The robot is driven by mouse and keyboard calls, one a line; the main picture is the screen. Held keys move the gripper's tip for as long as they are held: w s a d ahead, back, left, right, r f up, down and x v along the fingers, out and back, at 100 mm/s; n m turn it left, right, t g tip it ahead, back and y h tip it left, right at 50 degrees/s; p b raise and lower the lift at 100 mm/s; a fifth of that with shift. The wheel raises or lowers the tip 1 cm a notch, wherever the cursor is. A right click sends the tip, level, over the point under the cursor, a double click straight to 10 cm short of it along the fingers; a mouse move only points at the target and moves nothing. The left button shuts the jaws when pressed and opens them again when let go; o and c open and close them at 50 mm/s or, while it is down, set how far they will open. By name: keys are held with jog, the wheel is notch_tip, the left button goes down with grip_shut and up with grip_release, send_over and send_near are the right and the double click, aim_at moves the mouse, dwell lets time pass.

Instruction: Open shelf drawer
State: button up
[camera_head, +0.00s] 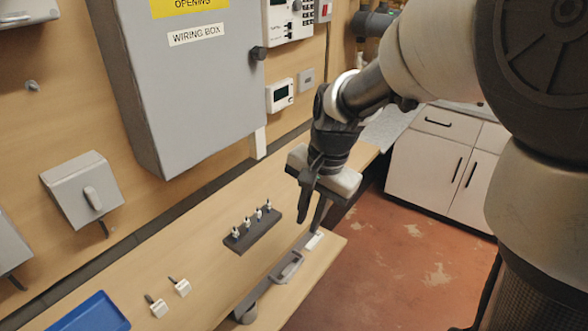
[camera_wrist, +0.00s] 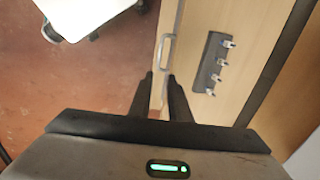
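A grey, bar-shaped drawer handle (camera_head: 288,268) sits along the front edge of the wooden shelf (camera_head: 185,235), in the lower middle of the head view. In the wrist view the handle (camera_wrist: 166,50) lies just beyond the fingertips. How far the drawer stands open I cannot tell. My gripper (camera_head: 309,222) points down near the shelf's front edge, farther along it than the handle. In the wrist view its two dark fingers (camera_wrist: 159,77) are apart, with nothing held between them. They appear clear of the handle.
A dark block with several small fittings (camera_head: 254,228) stands on the shelf. A blue tray (camera_head: 92,314) and white parts (camera_head: 157,306) lie nearer. The grey wiring box (camera_head: 185,85) hangs above. White cabinets (camera_head: 435,160) stand right, across open red floor (camera_head: 395,262).

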aim_at(295, 267)
jog(key=a+f+b, duration=0.1)
jog(key=f, duration=0.4)
jog(key=w+f+b, duration=0.1)
jog(key=f, duration=0.5)
jog(key=a+f+b, duration=0.1)
jog(key=f, duration=0.5)
jog(key=shift+w+a, duration=0.3)
jog(key=shift+w, duration=0.1)
grip_shut()
